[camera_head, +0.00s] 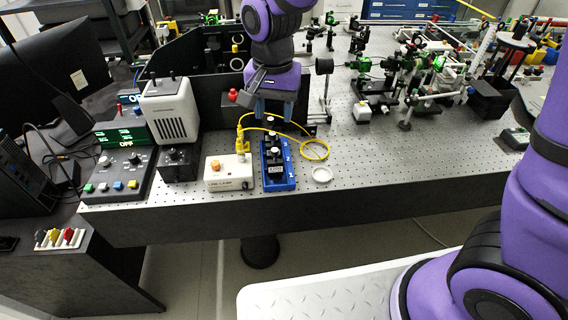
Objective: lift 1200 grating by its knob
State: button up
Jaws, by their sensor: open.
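A blue rack (290,184) stands near the front edge of the perforated bench. It holds a row of black pieces with knobs, the gratings. The front grating (275,171) has a pale label, too small to read, so I cannot tell which one is the 1200 grating. My gripper (272,116) points down at the back end of the rack, over or close to the rearmost black knob. It is open. Whether the knob is between the fingers or behind them is unclear.
A white lamp box (228,174) with an orange knob stands just left of the rack. A yellow cable (316,149) loops behind and right of it. Optics (375,95) crowd the back; the front right bench (400,160) is clear.

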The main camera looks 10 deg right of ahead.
send_over(275, 149)
jog(key=s, duration=0.1)
notch_tip(275, 149, down, 6)
jog(key=f, duration=0.2)
jog(key=w+f, duration=0.1)
jog(key=f, duration=0.1)
jog(key=shift+f, duration=0.55)
jog(key=shift+f, duration=0.25)
jog(key=shift+c, duration=0.5)
grip_shut()
